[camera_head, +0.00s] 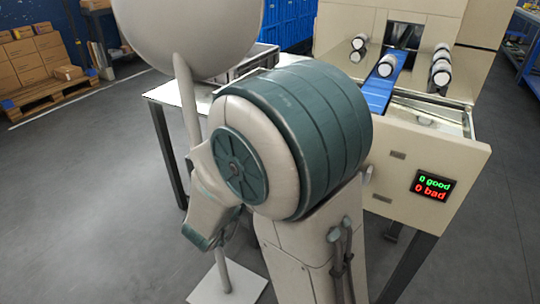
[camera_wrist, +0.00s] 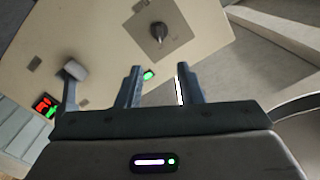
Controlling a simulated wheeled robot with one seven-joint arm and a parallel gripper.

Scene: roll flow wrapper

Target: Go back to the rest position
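My gripper (camera_wrist: 159,75) shows in the wrist view with its two dark fingers apart and nothing held between them. It faces the beige panel of the wrapper machine (camera_wrist: 100,45). A lit green button (camera_wrist: 149,75) on the panel shows between the fingers; I cannot tell how far the fingertips are from it. A dark rotary knob (camera_wrist: 158,31) sits on a grey plate above. In the head view, my arm covers the middle of the picture and hides my gripper. The machine's front (camera_head: 395,195) stands to the right of the arm.
The machine carries a blue belt (camera_head: 377,96) and several white rolls. Its display (camera_head: 433,187) reads "0 good" and "0 bad". A table (camera_head: 166,92) stands behind my arm. Boxes on a pallet (camera_head: 40,62) are at the far left. The grey floor at left is clear.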

